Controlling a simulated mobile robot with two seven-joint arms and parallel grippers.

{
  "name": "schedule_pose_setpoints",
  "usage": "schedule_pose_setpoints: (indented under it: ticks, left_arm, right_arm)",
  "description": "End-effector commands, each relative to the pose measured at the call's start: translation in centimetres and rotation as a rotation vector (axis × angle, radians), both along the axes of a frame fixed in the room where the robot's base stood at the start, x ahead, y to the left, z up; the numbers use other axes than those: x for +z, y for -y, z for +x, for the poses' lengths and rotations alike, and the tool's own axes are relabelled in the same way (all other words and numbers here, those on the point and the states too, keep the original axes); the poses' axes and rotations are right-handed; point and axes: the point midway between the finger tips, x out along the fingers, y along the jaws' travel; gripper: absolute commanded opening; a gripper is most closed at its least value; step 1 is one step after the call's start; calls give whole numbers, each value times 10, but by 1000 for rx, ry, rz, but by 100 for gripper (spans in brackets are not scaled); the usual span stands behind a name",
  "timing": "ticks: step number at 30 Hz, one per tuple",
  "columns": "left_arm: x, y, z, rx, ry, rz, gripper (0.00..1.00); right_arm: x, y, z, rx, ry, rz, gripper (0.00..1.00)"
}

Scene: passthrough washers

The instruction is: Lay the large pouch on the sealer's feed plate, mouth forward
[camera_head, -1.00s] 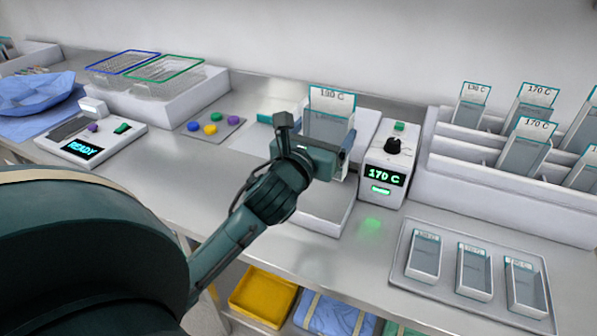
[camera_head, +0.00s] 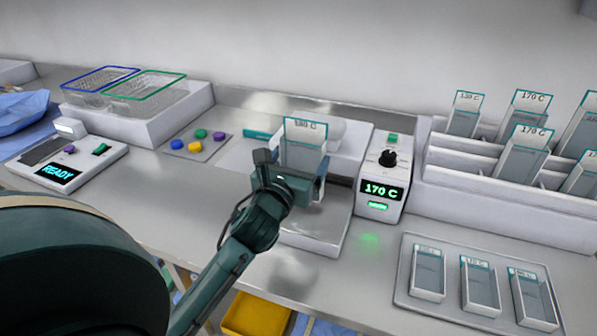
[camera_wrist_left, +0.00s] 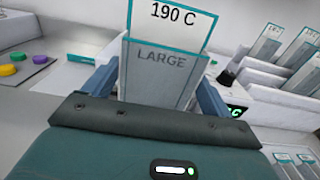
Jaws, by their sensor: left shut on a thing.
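The large pouch (camera_head: 305,150) is clear with a teal edge and stands upright in my left gripper (camera_head: 297,168). In the left wrist view the pouch (camera_wrist_left: 160,72) reads "190 C" and "LARGE", and the left gripper's (camera_wrist_left: 155,95) two fingers are on either side of it. The white sealer has a flat feed plate (camera_head: 312,238) at its front. Gripper and pouch are in front of the sealer body and above the plate, partly hiding both; the gap is hard to judge. The sealer's control box (camera_head: 382,180) shows "170 C" in green. My right gripper is not in view.
A rack (camera_head: 520,198) with several labelled pouches stands at the right. A tray (camera_head: 405,290) with three small pouches lies in front of it. At the left are a device (camera_head: 95,172) reading "READY", a pad (camera_head: 212,150) with coloured discs, and wire baskets (camera_head: 145,90).

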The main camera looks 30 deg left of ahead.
Motion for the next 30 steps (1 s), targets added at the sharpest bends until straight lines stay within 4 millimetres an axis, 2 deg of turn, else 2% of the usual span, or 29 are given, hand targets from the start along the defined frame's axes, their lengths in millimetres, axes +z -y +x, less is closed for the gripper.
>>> schedule_pose_setpoints:
  ticks: [1,4,16,17,21,23,30]
  left_arm:
    - [-11,0,0,2,-3,-4,63]
    - [-20,0,0,2,-2,-1,63]
    - [-25,0,0,0,0,2,63]
    - [-25,0,0,0,0,1,85]
    - [-24,0,0,0,0,0,97]
    - [-24,0,0,0,0,0,100]
    - [-21,0,0,0,1,0,100]
  right_arm:
    - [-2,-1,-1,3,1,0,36]
    - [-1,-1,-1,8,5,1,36]
    - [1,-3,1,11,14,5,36]
    - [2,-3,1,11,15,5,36]
    - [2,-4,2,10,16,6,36]
    - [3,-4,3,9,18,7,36]
    - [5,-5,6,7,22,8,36]
